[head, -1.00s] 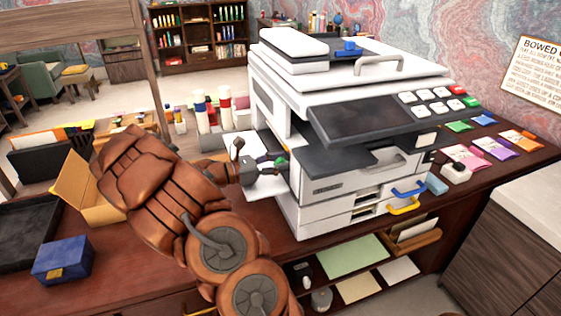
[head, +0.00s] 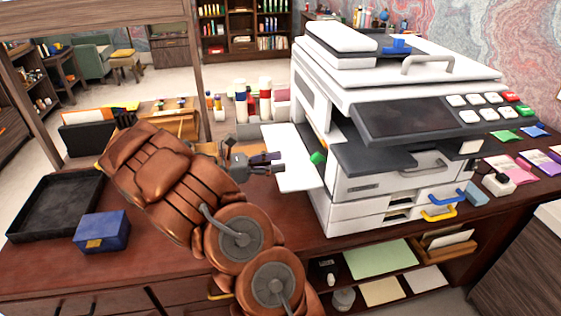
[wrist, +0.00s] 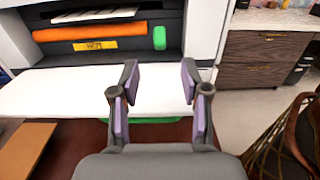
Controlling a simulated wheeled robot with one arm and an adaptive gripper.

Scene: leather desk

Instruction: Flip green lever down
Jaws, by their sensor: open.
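The green lever (head: 317,158) shows at the open left side of the white printer (head: 345,185). In the wrist view the green lever (wrist: 159,37) stands upright inside the opening, right of an orange roller (wrist: 90,32) and a yellow label (wrist: 95,46). My gripper (head: 280,161) is open and empty, left of the lever and apart from it. In the wrist view my gripper (wrist: 160,78) points at the opening, its fingertips over the white fold-out panel (wrist: 70,90), with the lever ahead between them. A green strip (wrist: 145,120) shows at the panel's near edge, partly hidden by the fingers.
The white panel (head: 285,140) sticks out from the printer's left side, close to my gripper. Bottles (head: 265,95) stand behind it. A blue box (head: 102,230) and a black tray (head: 55,205) lie at the left of the desk. Bare desk (head: 160,265) shows at the front.

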